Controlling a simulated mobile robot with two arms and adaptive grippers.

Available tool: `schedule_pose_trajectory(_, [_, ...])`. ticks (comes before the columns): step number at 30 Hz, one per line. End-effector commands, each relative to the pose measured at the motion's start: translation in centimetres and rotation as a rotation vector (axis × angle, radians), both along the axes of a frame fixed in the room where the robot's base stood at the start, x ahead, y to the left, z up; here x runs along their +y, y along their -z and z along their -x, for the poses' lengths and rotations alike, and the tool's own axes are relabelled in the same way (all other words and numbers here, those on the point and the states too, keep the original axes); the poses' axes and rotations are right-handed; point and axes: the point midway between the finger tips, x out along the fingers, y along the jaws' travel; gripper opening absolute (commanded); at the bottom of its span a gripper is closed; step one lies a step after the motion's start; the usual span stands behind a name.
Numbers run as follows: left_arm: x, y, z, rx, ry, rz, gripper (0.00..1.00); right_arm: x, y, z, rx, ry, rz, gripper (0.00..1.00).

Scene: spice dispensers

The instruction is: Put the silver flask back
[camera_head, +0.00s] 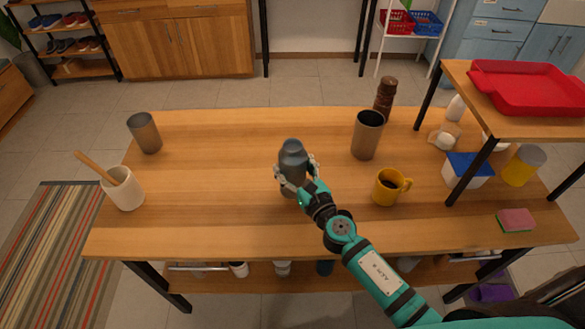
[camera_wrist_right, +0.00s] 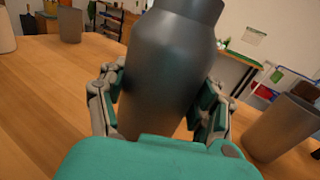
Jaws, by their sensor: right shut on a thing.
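The silver flask (camera_head: 293,158) stands upright at the middle of the wooden table in the head view. It is dark grey with a narrower neck and rounded shoulders. My right gripper (camera_head: 296,177) is shut around its body, with one finger on each side. In the right wrist view the flask (camera_wrist_right: 165,75) fills the middle between the fingers of my right gripper (camera_wrist_right: 160,108). Its base is hidden behind the gripper, so I cannot tell whether it touches the table. My left gripper is not in view.
Two metal cups (camera_head: 145,133) (camera_head: 367,137) stand left and right of the flask. A yellow mug (camera_head: 388,188) is close on the right. A white crock (camera_head: 123,190) stands at the left. A raised shelf with a red tray (camera_head: 527,86) is at the right. The table's front left is clear.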

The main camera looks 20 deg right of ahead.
Motion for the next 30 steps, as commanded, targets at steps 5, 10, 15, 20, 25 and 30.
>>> schedule_pose_trajectory(5, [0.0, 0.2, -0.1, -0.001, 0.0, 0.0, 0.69, -0.5, 0.1, -2.0, -0.002, 0.0, 0.0, 0.07])
schedule_pose_trajectory(10, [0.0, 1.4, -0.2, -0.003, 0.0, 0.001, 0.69, -0.5, 1.5, -2.2, -0.001, 0.001, -0.002, 0.07])
schedule_pose_trajectory(15, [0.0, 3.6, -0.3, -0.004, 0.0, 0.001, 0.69, -0.5, 3.8, -2.1, -0.002, 0.001, -0.001, 0.07])
schedule_pose_trajectory(20, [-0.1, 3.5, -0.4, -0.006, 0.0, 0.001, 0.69, -0.6, 3.6, -2.2, -0.003, 0.001, -0.001, 0.07])
schedule_pose_trajectory(25, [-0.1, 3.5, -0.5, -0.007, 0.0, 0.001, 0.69, -0.6, 3.7, -2.1, -0.002, 0.001, 0.0, 0.07])
schedule_pose_trajectory(30, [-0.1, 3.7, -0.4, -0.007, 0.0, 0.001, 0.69, -0.6, 4.0, -2.1, 0.0, 0.0, 0.0, 0.75])
